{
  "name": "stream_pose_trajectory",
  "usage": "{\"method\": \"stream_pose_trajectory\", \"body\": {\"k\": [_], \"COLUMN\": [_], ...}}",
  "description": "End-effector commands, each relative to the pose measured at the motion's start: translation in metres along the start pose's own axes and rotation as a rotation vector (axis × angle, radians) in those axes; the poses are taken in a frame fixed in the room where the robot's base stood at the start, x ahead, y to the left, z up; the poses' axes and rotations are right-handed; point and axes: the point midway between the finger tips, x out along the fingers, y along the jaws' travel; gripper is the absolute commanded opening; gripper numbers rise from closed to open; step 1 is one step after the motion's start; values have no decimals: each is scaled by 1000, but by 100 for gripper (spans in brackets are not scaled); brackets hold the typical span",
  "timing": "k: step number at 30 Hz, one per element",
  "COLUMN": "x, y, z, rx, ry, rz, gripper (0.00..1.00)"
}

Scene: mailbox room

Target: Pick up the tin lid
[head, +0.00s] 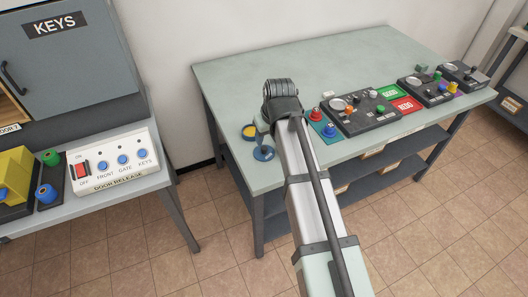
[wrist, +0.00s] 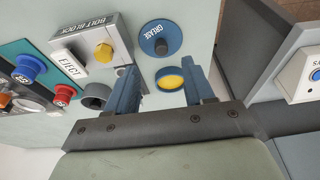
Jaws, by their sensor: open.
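The tin lid (wrist: 158,32), a blue disc marked GREASE with a dark knob, lies on the pale green table in the wrist view, past my fingertips. In the head view the lid (head: 263,153) is near the table's front left edge. The open tin (wrist: 170,79), blue with yellow inside, appears between the fingers in the wrist view; the tin (head: 249,131) is also behind the lid in the head view. My gripper (wrist: 162,68) is open with nothing held, its two blue fingers apart. In the head view my arm mostly hides the fingers.
A grey bolt block (wrist: 95,45) with a yellow bolt and EJECT button is beside the lid. A grey ring (wrist: 96,96) is near the left finger. Red (head: 316,114) and blue knobs and control boxes (head: 360,115) fill the table's right. The door release panel (head: 112,160) is left.

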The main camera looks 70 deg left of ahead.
Motion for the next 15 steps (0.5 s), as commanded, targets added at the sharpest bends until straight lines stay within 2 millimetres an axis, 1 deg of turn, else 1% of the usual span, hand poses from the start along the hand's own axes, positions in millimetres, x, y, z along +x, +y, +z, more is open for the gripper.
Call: {"method": "stream_pose_trajectory", "body": {"k": [1,6,15], "x": [8,23,34], "y": [0,0,0], "z": [0,0,-1], "rx": [0,0,0], "ry": [-3,-1,-1], "rz": [-1,0,0], "gripper": [53,53,53]}}
